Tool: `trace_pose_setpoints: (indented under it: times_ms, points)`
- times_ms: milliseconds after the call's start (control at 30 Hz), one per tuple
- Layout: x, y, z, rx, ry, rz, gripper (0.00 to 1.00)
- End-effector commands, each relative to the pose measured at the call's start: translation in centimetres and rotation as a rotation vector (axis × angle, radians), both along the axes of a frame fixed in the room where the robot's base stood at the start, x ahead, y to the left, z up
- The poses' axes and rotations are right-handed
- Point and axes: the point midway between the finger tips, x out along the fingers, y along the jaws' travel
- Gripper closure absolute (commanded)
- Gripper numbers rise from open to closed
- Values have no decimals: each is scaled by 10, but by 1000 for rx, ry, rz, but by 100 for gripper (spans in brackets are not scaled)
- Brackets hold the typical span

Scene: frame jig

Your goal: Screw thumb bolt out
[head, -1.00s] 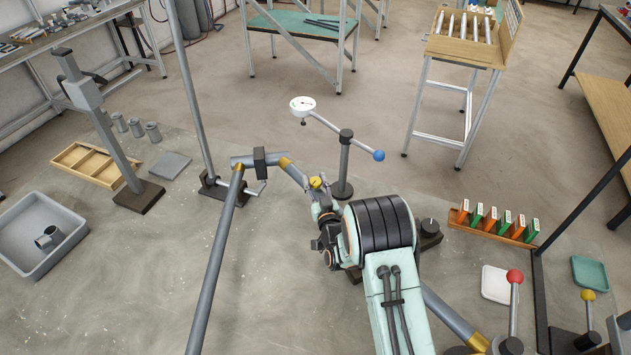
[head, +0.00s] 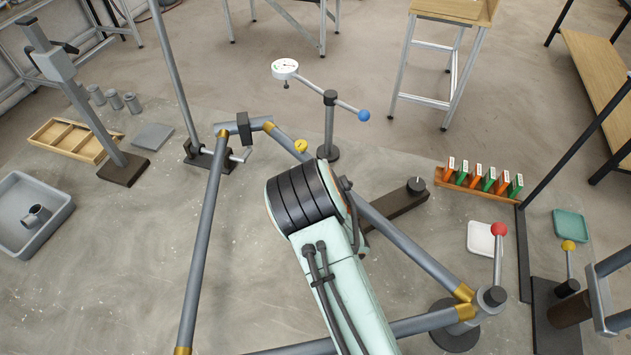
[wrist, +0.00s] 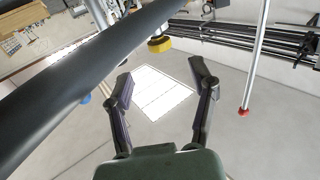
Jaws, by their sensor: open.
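The yellow thumb bolt (head: 301,146) sits at the upper tube of the grey frame (head: 208,235), near a brass-coloured corner joint. In the head view my own arm hides the gripper. The bolt's thread cannot be seen.
A black clamp (head: 243,130) holds the frame's upper left end. A dial gauge (head: 285,69) on a stand (head: 329,130) rises behind the bolt. A dark block with a knob (head: 400,205) lies right of my arm.

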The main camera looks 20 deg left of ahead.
Motion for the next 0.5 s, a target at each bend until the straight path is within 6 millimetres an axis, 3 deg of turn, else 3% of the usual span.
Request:
trace_pose_setpoints:
  times_ms: [200,500]
  points:
    - [-28,-18,-1,-5,2,1,42]
    - [-34,-24,-1,-1,2,2,42]
